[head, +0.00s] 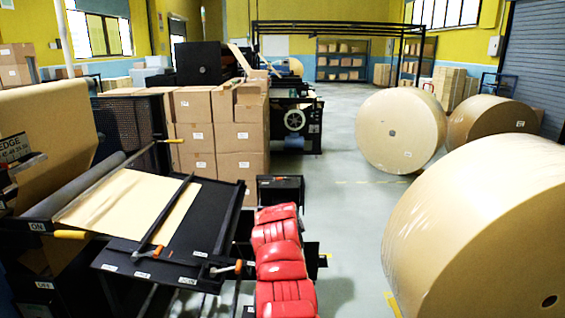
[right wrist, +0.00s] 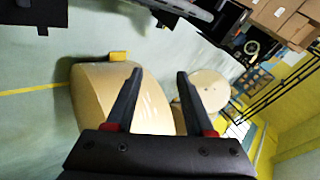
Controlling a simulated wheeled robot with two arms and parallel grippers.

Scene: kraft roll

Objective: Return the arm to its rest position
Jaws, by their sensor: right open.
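My right gripper (right wrist: 158,75) shows in the right wrist view with its two dark fingers spread apart. Nothing is between the fingers. Beyond the fingers are a large kraft roll (right wrist: 90,85) and a smaller-looking roll (right wrist: 209,90), both apart from the fingertips as far as I can tell. Neither gripper shows in the head view. My left gripper is in no frame.
In the head view, a machine with a brown paper sheet (head: 130,203) stands at left, beside red padded pieces (head: 276,245). Stacked cartons (head: 240,135) stand behind. A big kraft roll (head: 480,230) fills the right, with another roll (head: 400,130) beyond. The grey floor (head: 350,225) between is clear.

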